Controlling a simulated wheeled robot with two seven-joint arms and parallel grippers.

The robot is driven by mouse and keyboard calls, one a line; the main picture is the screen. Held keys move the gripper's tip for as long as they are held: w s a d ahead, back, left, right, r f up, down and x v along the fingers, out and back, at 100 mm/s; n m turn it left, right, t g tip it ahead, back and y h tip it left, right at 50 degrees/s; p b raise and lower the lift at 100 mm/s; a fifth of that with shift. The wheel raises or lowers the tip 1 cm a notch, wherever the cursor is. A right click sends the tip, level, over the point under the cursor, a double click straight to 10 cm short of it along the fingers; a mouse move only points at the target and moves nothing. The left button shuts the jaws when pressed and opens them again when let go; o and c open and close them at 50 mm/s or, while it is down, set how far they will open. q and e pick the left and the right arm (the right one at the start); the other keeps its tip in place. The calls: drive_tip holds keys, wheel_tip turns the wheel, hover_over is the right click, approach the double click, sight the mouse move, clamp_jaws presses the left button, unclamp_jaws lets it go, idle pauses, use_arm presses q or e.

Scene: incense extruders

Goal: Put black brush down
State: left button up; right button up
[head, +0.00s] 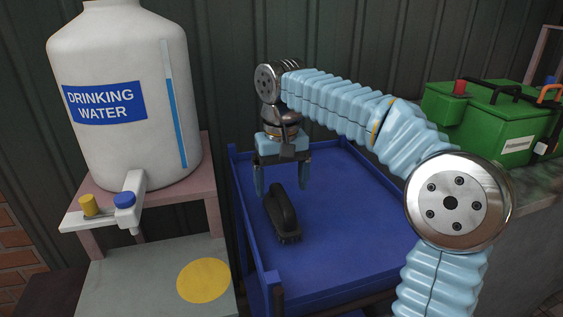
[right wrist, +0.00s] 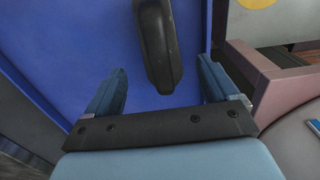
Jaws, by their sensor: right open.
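The black brush (head: 282,216) lies on the blue tray (head: 345,205), toward its left side, bristles down with its curved handle on top. It also shows in the right wrist view (right wrist: 157,45), at the top between the fingers. My right gripper (head: 282,188) is open and points down just above and behind the brush. Its blue fingers stand apart, one on either side in the picture, and hold nothing. In the right wrist view the fingers (right wrist: 163,85) have clear space between them and the brush. My left gripper is not in view.
A white drinking water tank (head: 125,150) with a tap stands on a pink stand at the left. A grey shelf with a yellow disc (head: 204,281) is below it. Green boxes (head: 495,125) sit at the right. The tray has raised edges and bare room right of the brush.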

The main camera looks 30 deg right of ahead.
wheel_tip(320, 180, up, 6)
idle(0.6)
